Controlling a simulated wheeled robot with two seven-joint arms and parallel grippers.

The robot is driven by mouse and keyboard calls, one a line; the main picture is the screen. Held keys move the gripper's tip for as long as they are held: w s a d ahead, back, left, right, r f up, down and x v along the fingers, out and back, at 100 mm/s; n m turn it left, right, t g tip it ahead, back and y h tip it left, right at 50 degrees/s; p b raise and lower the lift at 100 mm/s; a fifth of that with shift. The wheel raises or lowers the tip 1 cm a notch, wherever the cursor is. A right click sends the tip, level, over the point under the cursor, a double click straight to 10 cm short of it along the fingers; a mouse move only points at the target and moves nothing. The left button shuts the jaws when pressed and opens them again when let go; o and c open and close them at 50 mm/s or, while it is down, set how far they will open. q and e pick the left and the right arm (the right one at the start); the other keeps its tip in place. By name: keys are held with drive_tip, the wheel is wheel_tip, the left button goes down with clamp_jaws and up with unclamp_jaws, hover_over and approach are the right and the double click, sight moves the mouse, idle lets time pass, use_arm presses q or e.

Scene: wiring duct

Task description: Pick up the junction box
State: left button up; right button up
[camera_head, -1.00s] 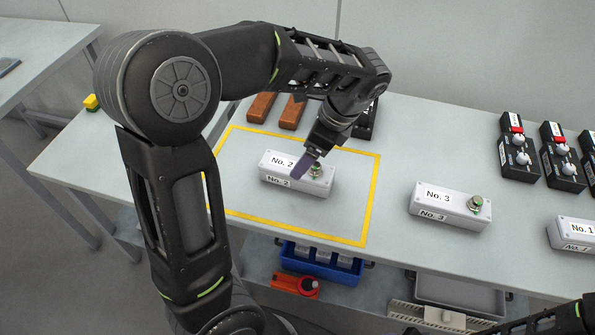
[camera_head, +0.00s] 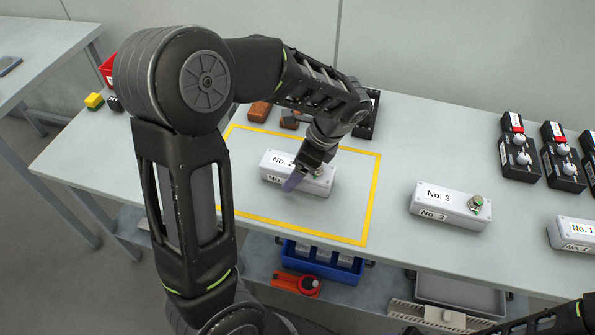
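Several white junction boxes with green buttons lie on the table. The No. 2 box (camera_head: 271,166) is inside the yellow outline, partly hidden by my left gripper. The No. 3 box (camera_head: 448,205) lies to the right, and the No. 1 box (camera_head: 574,234) is at the right edge. My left gripper (camera_head: 291,182) points down at the No. 2 box, in front of its middle and over its label. Its fingers overlap in this view, so I cannot tell whether it is open or touching the box. My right arm shows only at the bottom right; its gripper is not visible.
The yellow outline (camera_head: 372,200) surrounds the No. 2 box. Brown blocks (camera_head: 259,111) and a black device (camera_head: 367,117) lie behind it. Black control boxes (camera_head: 518,155) stand at the right. A blue bin (camera_head: 322,266) sits on the shelf below. The table between No. 2 and No. 3 is clear.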

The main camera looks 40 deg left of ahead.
use_arm(q)
drive_tip(key=shift+c, duration=0.2)
idle(0.3)
drive_tip(key=c, duration=1.6)
drive_tip(key=shift+o, duration=0.2)
wheel_tip(320, 180, up, 10)
drive_tip(key=shift+r, duration=0.1)
